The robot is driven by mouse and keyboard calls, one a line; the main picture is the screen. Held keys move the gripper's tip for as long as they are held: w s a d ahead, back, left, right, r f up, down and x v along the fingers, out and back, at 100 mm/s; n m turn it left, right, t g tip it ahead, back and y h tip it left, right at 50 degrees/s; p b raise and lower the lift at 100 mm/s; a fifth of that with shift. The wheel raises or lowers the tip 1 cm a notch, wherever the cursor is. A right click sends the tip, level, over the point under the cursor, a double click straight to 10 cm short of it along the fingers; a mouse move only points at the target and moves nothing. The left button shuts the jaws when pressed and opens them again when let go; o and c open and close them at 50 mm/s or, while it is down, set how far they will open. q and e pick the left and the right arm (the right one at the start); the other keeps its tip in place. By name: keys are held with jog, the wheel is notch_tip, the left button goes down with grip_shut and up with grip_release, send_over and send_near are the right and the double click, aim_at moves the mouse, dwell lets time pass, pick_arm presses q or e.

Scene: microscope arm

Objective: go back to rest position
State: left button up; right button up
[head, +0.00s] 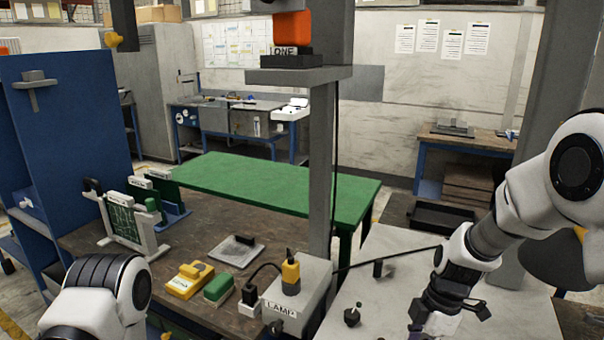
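My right arm comes in from the right, and its dark gripper (447,310) hangs over the pale grey table top at the bottom edge. Its fingertips are partly cut off by the frame, so I cannot tell whether it is open or shut. My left arm shows only as a white and black joint at the lower left; its gripper is out of view. A grey box labelled LAMP (300,296) has a yellow and black plug (290,273) on top.
A yellow block (190,280), a green block (218,288) and a grey plate (236,250) lie on the brown bench (190,238). A green board in a white rack (125,222) stands at left. A grey post (321,170) rises mid-view. A small black knob (352,316) stands near my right gripper.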

jog(key=s+d+f+m+g+h+b, duration=0.25)
jog(key=s+f+m+b, duration=0.65)
jog(key=s+f, duration=2.05)
pick_arm(q)
notch_tip(320, 180, down, 6)
jog(key=w+p, duration=0.1)
jog(key=p, duration=0.2)
pick_arm(e)
jog(key=w+m+t, duration=0.1)
jog(key=m, duration=0.2)
jog(key=w+m+t, duration=0.1)
jog(key=w+m, duration=0.1)
jog(key=m, duration=0.1)
jog(key=w+m+t, duration=0.1)
jog(key=w+m, duration=0.1)
jog(key=m, duration=0.2)
jog(key=shift+w+d+f+t, duration=0.2)
jog(key=shift+d+f+t, duration=0.05)
jog(key=shift+d, duration=0.05)
pick_arm(q)
jog(key=shift+f, duration=0.1)
pick_arm(e)
jog(key=shift+y, duration=0.25)
